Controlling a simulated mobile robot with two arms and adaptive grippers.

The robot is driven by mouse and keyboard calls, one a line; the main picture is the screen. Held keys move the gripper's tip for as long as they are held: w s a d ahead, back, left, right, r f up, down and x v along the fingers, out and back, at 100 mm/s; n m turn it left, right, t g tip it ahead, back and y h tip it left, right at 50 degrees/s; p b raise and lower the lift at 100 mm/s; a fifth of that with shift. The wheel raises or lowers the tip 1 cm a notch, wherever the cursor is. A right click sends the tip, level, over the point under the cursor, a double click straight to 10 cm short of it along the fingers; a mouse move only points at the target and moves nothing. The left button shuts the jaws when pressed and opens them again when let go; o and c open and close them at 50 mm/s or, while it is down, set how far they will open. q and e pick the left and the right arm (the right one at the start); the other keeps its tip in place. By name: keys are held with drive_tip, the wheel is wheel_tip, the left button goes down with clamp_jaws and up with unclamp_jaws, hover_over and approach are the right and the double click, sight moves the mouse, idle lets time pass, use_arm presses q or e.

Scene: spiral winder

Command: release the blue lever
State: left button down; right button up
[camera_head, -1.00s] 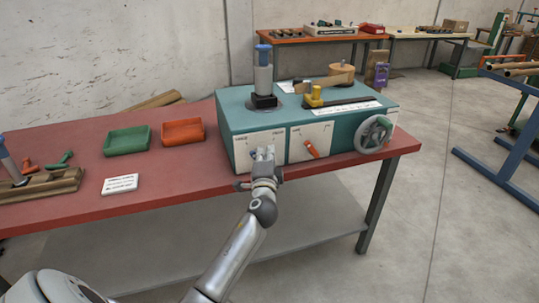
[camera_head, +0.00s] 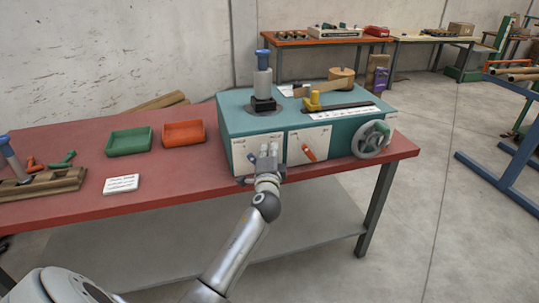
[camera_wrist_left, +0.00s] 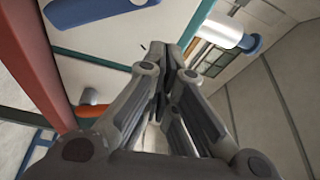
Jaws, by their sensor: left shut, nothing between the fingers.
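The blue lever (camera_head: 253,158) sits on the left white panel on the front of the teal machine (camera_head: 232,125). Its lower part is partly hidden near my gripper in the head view. In the left wrist view a blue and white part at the top left looks like the lever (camera_wrist_left: 95,10), apart from the fingers. My left gripper (camera_head: 268,151) is just right of the lever, in front of the same panel. Its fingers (camera_wrist_left: 170,62) are shut with nothing between them. My right gripper is in neither view.
An orange lever (camera_head: 308,151) is on the right panel, with a handwheel (camera_head: 371,139) further right. A blue-capped post (camera_head: 263,75) stands on top. A green tray (camera_head: 129,141) and an orange tray (camera_head: 184,133) lie left on the red table (camera_head: 75,205).

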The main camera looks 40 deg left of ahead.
use_arm(q)
drive_tip(key=w+d+f+b+v, duration=0.1)
drive_tip(key=v, duration=0.8)
drive_tip(key=shift+s+d+b, duration=0.4)
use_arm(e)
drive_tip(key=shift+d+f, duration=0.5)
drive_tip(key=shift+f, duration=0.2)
